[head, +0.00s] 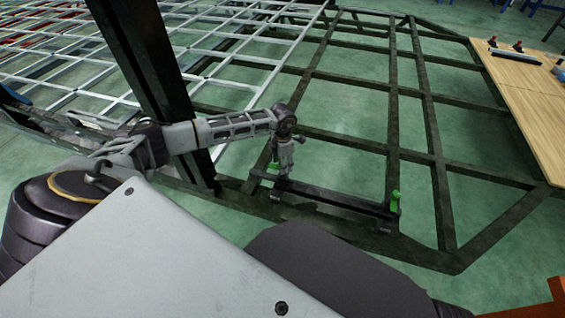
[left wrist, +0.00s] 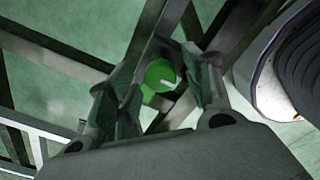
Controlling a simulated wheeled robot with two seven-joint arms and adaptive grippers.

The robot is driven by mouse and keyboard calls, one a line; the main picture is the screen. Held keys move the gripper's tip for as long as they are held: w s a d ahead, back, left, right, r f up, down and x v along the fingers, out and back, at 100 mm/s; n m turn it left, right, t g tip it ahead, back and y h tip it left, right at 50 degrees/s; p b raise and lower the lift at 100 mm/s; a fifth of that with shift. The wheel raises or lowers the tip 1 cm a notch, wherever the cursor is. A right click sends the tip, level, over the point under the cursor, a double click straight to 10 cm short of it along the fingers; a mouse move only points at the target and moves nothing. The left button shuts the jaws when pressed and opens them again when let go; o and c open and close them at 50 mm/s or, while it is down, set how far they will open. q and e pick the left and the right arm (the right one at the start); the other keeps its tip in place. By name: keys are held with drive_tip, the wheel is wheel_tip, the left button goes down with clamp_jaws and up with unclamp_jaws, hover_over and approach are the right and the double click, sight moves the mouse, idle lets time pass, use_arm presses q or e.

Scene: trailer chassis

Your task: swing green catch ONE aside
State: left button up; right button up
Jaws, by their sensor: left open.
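Two green catches show on the dark chassis frame in the head view. One green catch (head: 273,168) is at the left end of a dark crossbar (head: 335,197), close beside my left gripper (head: 281,178). The other green catch (head: 394,201) stands upright at the right end of that bar. I cannot read which one is numbered ONE. In the left wrist view a round green catch (left wrist: 160,75) with a pale mark lies between the open fingers of my left gripper (left wrist: 158,88). Whether the fingers touch it I cannot tell. My right gripper is not in view.
The dark chassis frame (head: 432,140) extends over the green floor. A pale metal grid (head: 235,62) lies behind. A wooden table (head: 530,95) with small tools is at the right.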

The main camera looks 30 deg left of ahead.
use_arm(q)
wheel_tip(320, 180, up, 12)
idle(1.0)
drive_tip(key=shift+s, duration=0.1)
idle(0.5)
